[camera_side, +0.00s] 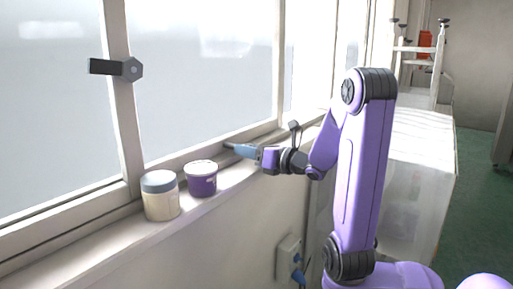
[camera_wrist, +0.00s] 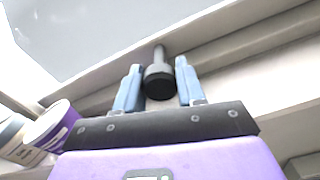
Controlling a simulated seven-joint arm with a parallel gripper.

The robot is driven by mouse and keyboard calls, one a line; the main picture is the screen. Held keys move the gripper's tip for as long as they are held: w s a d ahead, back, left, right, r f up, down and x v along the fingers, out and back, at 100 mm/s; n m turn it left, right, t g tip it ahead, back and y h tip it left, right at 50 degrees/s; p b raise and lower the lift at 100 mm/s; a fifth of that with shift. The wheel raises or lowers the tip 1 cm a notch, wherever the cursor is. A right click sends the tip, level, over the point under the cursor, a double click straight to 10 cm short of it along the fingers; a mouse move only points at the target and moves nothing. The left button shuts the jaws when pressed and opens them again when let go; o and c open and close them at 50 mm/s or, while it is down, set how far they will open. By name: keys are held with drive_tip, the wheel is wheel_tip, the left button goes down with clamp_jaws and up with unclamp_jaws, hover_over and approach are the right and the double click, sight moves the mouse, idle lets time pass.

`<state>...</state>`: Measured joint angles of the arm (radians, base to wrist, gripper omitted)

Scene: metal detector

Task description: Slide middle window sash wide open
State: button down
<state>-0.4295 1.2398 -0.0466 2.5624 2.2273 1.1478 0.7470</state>
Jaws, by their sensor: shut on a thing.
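The window sash with a large frosted pane (camera_side: 205,85) fills the middle of the side view. A black knob-like handle (camera_wrist: 160,82) projects from the low part of the frame in the wrist view. My gripper (camera_side: 230,148) is at the bottom rail of this pane, to the right of the jars. In the wrist view my gripper (camera_wrist: 159,84) has its two blue fingers on either side of the handle, shut on it. In the side view the fingertips hide most of the handle.
A cream jar with a blue-grey lid (camera_side: 160,197) and a purple tub with a white lid (camera_side: 201,182) stand on the sill left of my gripper. A black latch (camera_side: 117,68) is on the window post. A wall socket (camera_side: 290,258) sits below the sill.

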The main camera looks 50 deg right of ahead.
drive_tip(key=shift+w+a+r, duration=0.1)
drive_tip(key=shift+a+r, duration=0.1)
drive_tip(key=shift+a, duration=0.25)
drive_tip(key=shift+a+r, duration=0.15)
drive_tip(key=shift+a, duration=0.3)
drive_tip(key=c, duration=0.7)
unclamp_jaws()
drive_tip(key=shift+a, duration=0.1)
drive_tip(key=shift+o, duration=0.2)
drive_tip(key=shift+f, duration=0.1)
drive_tip(key=shift+s+f, duration=0.1)
drive_tip(key=shift+s, duration=0.3)
drive_tip(key=s, duration=1.1)
drive_tip(key=shift+s, duration=0.15)
